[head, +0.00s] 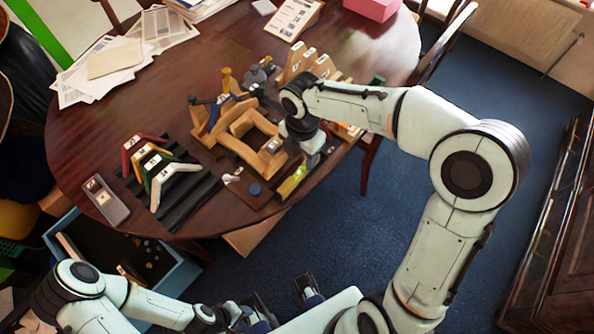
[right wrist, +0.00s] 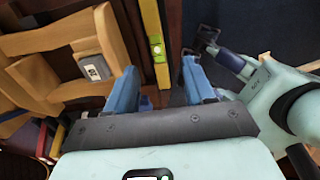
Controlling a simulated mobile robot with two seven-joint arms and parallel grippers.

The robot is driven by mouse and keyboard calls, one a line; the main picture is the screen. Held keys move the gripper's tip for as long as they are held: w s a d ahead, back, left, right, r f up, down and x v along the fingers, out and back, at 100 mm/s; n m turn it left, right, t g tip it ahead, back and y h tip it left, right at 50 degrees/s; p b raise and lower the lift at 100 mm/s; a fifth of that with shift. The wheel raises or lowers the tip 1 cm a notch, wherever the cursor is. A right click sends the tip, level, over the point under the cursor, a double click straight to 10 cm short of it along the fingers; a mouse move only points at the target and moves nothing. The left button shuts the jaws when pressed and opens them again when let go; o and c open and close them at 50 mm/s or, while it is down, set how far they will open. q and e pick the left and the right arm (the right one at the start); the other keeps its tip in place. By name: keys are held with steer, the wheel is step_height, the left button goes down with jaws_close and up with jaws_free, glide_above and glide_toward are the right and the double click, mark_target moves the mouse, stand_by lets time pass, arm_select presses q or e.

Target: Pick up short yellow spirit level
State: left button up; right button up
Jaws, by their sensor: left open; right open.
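The short yellow spirit level (head: 292,182) lies at the table's near right edge, with a green vial showing. In the right wrist view the yellow level (right wrist: 152,25) runs up the picture, between the lines of the two blue fingers. My right gripper (right wrist: 158,82) is open and empty, with the level beyond its fingertips; I cannot tell how far. In the head view my right wrist hides part of the area behind the level. My left gripper (head: 285,297) is open and empty, low in front of the table, away from the level.
A wooden saddle frame (head: 240,150) stands just left of the level. Coloured angled pieces (head: 175,178) stand on a dark rack further left. A blue-rimmed box (head: 185,275) is below the table's front edge. Papers (head: 105,65) lie at the back left.

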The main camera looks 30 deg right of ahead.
mark_target(300, 171)
step_height(300, 171, down, 3)
steer(key=shift+f, duration=0.1)
steer(key=shift+w+f+b, duration=0.15)
steer(key=shift+f+b, duration=0.25)
steer(key=shift+f, duration=1.15)
steer(key=shift+w+f+b, duration=0.15)
steer(key=shift+f+b, duration=0.2)
steer(key=shift+f, duration=1.15)
jaws_close()
